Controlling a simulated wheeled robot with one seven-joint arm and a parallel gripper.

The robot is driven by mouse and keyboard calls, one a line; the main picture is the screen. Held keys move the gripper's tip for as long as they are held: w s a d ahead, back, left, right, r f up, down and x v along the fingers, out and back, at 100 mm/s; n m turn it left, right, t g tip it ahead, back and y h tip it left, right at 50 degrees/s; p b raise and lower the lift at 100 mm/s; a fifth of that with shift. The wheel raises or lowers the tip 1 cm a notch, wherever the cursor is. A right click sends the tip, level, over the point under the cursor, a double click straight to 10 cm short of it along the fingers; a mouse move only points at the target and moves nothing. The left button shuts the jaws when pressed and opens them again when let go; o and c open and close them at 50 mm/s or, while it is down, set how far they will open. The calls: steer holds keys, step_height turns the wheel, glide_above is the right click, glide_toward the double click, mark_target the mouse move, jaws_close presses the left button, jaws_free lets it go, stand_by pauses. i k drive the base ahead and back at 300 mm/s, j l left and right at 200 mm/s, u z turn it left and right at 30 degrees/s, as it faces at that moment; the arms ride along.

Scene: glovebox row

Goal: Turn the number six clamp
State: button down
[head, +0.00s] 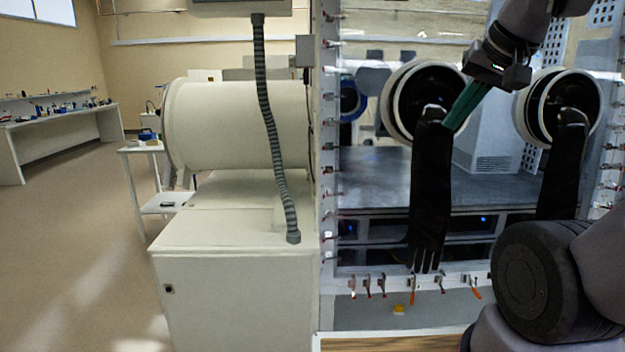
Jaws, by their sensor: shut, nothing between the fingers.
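Small clamps line the glovebox window frame, in a column down the left side (329,95), a column on the right (608,165) and a row along the bottom. In the bottom row, some clamps have red handles (367,286) and two have orange handles, one at the middle (413,292) and one further right (475,290). No numbers are readable, so I cannot tell which is number six. My gripper (452,122) has green fingers, shut and empty, pointing down-left in front of the left glove port, well above the bottom clamps.
Two round glove ports, left (396,105) and right (533,100), have black gloves (430,190) hanging down over the window. A cream cylinder chamber (235,125) on a cabinet (240,290) stands left. Open floor (80,240) lies further left. A small yellow item (398,309) shows below the clamps.

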mark_target(474, 290)
steer(key=z, duration=0.9)
steer(key=i+j+z, duration=0.2)
steer(key=z, duration=0.2)
steer(key=i+j+z, duration=0.35)
